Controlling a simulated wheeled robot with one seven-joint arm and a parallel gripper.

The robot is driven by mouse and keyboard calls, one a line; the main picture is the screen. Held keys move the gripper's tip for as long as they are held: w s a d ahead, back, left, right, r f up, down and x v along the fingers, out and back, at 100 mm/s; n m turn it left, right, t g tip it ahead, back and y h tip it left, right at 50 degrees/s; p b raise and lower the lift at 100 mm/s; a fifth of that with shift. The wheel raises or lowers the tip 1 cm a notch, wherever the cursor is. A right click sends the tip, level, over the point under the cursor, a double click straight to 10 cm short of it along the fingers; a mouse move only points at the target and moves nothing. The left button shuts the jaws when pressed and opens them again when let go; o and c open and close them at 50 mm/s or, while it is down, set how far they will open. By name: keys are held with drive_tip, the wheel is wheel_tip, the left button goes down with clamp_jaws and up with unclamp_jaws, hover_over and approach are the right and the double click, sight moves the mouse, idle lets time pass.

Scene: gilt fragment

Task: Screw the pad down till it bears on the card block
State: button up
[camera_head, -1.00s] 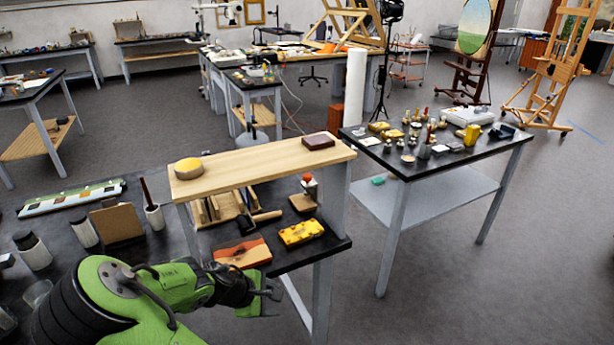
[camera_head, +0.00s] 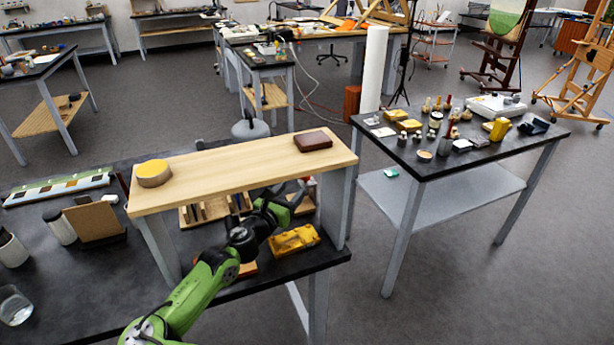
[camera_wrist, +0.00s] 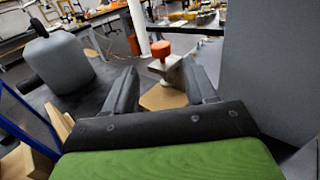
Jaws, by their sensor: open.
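A small press with an orange-red knob (camera_wrist: 161,49) on a wooden base (camera_wrist: 164,98) stands under the raised wooden shelf. In the wrist view the knob shows straight ahead, between and beyond the fingertips, with a pale metal part (camera_wrist: 171,72) below it. My gripper (camera_wrist: 165,75) is open and empty; no contact with the knob shows. In the head view my gripper (camera_head: 287,193) reaches under the shelf's front edge and hides most of the press. I cannot make out the pad or the card block, or whether they touch.
The wooden shelf (camera_head: 230,170) lies close above my arm and carries a yellow-topped round tin (camera_head: 154,173) and a dark red block (camera_head: 313,140). A yellow piece (camera_head: 293,240) lies on the black bench. A grey wall (camera_wrist: 270,70) stands close at right in the wrist view.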

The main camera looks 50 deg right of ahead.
drive_tip(key=d, duration=0.3)
drive_tip(key=w+d+b, duration=0.1)
drive_tip(key=d, duration=0.5)
drive_tip(key=shift+w, duration=0.25)
drive_tip(key=shift+c, duration=0.5)
drive_tip(key=c, duration=0.8)
drive_tip(key=shift+g, duration=0.3)
drive_tip(key=m+g+p, duration=0.2)
drive_tip(key=g, duration=0.1)
drive_tip(key=shift+r+m+g, duration=0.1)
drive_tip(key=shift+m+g, duration=0.3)
drive_tip(key=shift+m+g+y, duration=0.5)
drive_tip(key=shift+m+g, duration=1.1)
drive_tip(key=shift+g, duration=0.8)
drive_tip(key=shift+g+b, duration=0.3)
